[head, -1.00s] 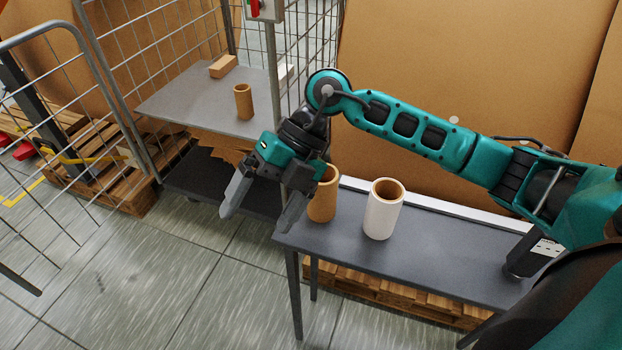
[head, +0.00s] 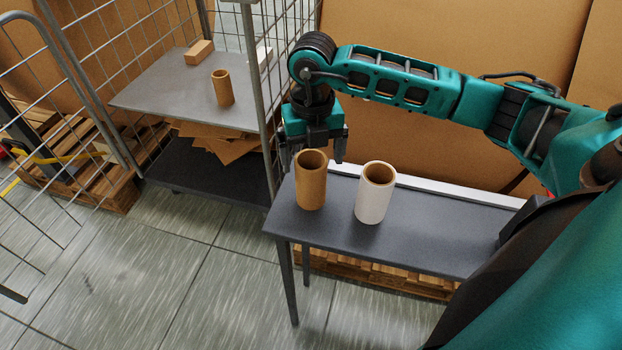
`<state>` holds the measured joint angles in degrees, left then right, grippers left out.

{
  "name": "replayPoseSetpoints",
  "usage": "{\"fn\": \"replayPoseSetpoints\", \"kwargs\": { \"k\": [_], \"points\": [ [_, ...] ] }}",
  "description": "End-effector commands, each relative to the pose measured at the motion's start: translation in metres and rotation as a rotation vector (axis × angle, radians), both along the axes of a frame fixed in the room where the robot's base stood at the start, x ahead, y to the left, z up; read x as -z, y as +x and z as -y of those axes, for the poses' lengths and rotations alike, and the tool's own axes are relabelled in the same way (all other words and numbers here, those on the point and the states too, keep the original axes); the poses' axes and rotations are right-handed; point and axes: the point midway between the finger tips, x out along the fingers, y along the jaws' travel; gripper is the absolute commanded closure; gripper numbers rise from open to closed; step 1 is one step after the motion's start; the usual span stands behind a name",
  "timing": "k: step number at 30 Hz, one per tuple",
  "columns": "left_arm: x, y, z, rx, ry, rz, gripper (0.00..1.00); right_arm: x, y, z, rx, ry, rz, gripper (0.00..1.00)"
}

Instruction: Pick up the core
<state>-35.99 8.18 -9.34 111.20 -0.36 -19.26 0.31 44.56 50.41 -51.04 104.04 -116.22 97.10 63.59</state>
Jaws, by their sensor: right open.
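A brown cardboard core (head: 311,188) stands upright at the left end of the dark table (head: 440,235). A white-sided core (head: 373,202) with a brown rim stands upright just right of it. A smaller brown core (head: 222,92) stands on the grey shelf (head: 165,98) of the wire cage. My right gripper (head: 312,155) is open and points down, just behind or above the brown core on the table. Its fingers show on either side of the core's top, which partly hides the gap; I cannot tell if they touch. My left gripper is out of view.
A small brown block (head: 199,52) lies on the grey shelf. A cage post (head: 258,100) rises left of my right gripper. Large brown board (head: 430,40) stands behind the table. The table's right middle is clear.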

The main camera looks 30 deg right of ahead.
Motion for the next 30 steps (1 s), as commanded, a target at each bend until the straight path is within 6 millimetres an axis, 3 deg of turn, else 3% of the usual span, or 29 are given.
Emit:
{"fn": "replayPoseSetpoints", "kwargs": {
  "k": [9,17,30],
  "points": [
    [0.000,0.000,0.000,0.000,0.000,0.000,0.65,0.044,-0.006,-0.006,0.000,0.001,-0.003,0.06],
    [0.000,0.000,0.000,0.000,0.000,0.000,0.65,0.047,-0.005,-0.006,-0.001,0.001,-0.001,0.06],
    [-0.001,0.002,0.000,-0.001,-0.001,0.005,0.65,0.046,-0.005,-0.006,-0.001,0.001,-0.001,0.46]
  ]
}}
